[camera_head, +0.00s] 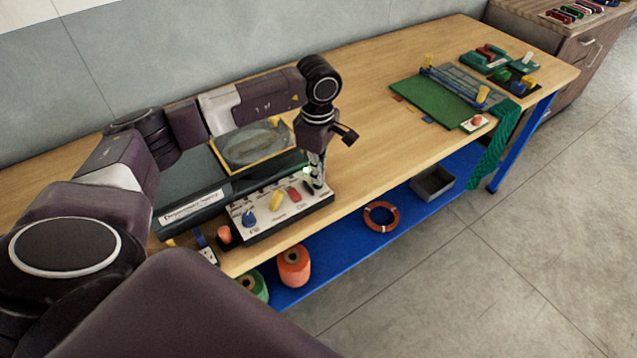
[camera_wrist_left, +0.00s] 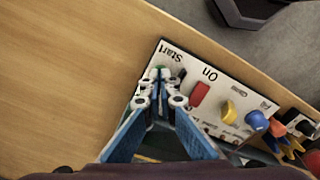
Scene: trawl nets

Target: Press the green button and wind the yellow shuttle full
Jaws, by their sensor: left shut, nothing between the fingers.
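The control panel (camera_head: 262,222) sits at the table's front edge. The green button (camera_head: 306,170) shows as a small bright green spot beside my fingertips. In the left wrist view a sliver of it (camera_wrist_left: 151,73) shows by the "Start" label, mostly hidden by the fingers. My left gripper (camera_head: 317,183) is shut and empty, pointing down at the panel's far right end; its tips (camera_wrist_left: 163,76) are at the button, but contact cannot be told. I cannot make out for sure which yellow item is the shuttle. My right gripper is out of view.
The panel also bears a red switch (camera_wrist_left: 200,92), a yellow knob (camera_wrist_left: 229,112) and a blue knob (camera_wrist_left: 256,120). A yellow-framed box (camera_head: 229,165) stands behind it. A green mat (camera_head: 428,100) lies farther right. Bare tabletop (camera_head: 365,135) lies between.

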